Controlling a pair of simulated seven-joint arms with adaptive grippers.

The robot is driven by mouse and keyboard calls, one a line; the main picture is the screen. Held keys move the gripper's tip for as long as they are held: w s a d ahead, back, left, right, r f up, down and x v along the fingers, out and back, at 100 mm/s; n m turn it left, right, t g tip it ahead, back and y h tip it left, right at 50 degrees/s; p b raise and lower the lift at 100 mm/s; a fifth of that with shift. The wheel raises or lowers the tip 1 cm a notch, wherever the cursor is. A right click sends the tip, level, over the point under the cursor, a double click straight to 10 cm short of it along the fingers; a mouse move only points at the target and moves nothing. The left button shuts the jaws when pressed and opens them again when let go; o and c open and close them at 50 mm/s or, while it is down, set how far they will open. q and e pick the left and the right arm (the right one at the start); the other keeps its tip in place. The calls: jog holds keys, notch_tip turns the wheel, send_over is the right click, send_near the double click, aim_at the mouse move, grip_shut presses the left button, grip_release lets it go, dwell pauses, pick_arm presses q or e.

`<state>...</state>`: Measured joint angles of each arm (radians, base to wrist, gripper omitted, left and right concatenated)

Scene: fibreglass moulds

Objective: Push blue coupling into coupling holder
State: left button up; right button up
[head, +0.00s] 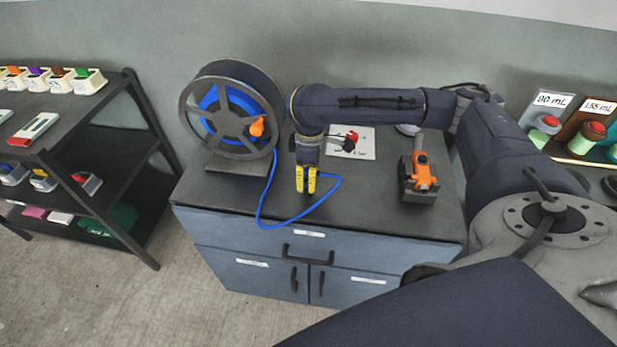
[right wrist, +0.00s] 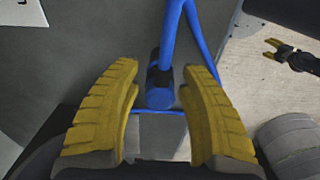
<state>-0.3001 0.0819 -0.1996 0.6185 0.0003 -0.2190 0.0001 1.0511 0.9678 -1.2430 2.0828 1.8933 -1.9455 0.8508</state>
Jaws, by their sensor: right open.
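The blue coupling (right wrist: 160,94), a short blue cylinder with a dark band, shows in the right wrist view between the yellow fingers of my right gripper (right wrist: 160,82). The fingers stand open on either side, with gaps to the coupling. In the head view my right gripper (head: 306,184) points down over the worktop by the blue hose (head: 272,200); the coupling is hidden there. My left gripper (right wrist: 268,49) shows at the upper right of the right wrist view, open and empty above the floor. I cannot tell which part is the coupling holder.
A hose reel (head: 232,108) stands at the left of the cabinet top (head: 385,215). An orange tool on a dark block (head: 420,178) stands at the right. A white plate (head: 362,144) with a red-and-black part lies behind my gripper. The worktop's front right is clear.

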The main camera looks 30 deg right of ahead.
notch_tip(320, 180, up, 12)
jog(key=shift+s+f, duration=0.1)
jog(key=shift+f, duration=0.15)
dwell(0.4)
dwell(0.4)
